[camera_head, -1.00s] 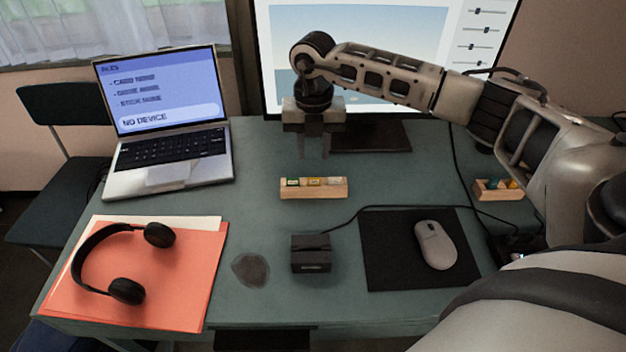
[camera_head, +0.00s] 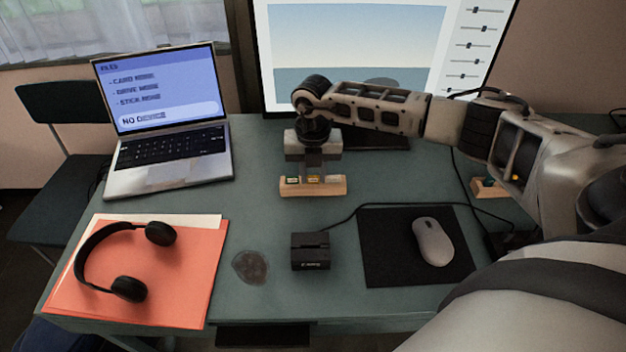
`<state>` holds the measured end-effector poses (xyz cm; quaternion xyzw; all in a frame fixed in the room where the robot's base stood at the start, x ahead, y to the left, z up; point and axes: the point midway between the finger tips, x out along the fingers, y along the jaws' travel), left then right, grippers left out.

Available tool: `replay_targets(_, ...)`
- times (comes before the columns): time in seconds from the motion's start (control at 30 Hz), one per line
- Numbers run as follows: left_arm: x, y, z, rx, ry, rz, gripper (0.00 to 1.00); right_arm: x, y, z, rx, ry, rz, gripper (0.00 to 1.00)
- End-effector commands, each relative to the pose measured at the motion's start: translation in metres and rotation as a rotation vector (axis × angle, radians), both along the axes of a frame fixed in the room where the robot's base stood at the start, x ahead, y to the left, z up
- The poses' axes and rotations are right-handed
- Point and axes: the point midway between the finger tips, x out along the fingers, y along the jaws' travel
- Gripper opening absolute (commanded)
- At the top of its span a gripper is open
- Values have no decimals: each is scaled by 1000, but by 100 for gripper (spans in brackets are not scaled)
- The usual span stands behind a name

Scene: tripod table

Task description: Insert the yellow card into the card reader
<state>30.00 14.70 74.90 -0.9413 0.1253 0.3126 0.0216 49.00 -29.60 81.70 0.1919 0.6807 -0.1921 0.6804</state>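The yellow card (camera_head: 314,179) appears to be the middle one of the small coloured pieces in a wooden holder (camera_head: 313,189) at the middle of the table; it is very small in the picture. My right gripper (camera_head: 313,172) points down right at the holder, its fingertips at the middle piece. Whether the fingers touch or grip it is too small to tell. The card reader (camera_head: 311,251), a small black box with a cable, stands nearer to me, below the holder in the picture. My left gripper is out of view.
A laptop (camera_head: 167,150) showing "NO DEVICE" stands at the left. Headphones (camera_head: 128,262) lie on orange folders (camera_head: 180,295). A mouse (camera_head: 434,242) rests on a black pad (camera_head: 385,265). A monitor (camera_head: 360,45) stands behind. The table between holder and reader is clear except for the cable.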

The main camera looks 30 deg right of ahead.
Motion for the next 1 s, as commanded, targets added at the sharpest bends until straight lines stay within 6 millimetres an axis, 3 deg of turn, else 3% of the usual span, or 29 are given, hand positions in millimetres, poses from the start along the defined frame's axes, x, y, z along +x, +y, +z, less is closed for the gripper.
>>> replay_targets(0.43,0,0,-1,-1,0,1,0,0,0,5,0,-1,0,5)
replay_targets(0.67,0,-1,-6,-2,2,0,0,1,0,33,-1,-5,1,5)
replay_targets(0.93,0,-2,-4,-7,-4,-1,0,-48,15,92,-1,-6,5,5)
replay_targets(1.0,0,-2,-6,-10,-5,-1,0,-66,20,98,-2,-3,4,5)
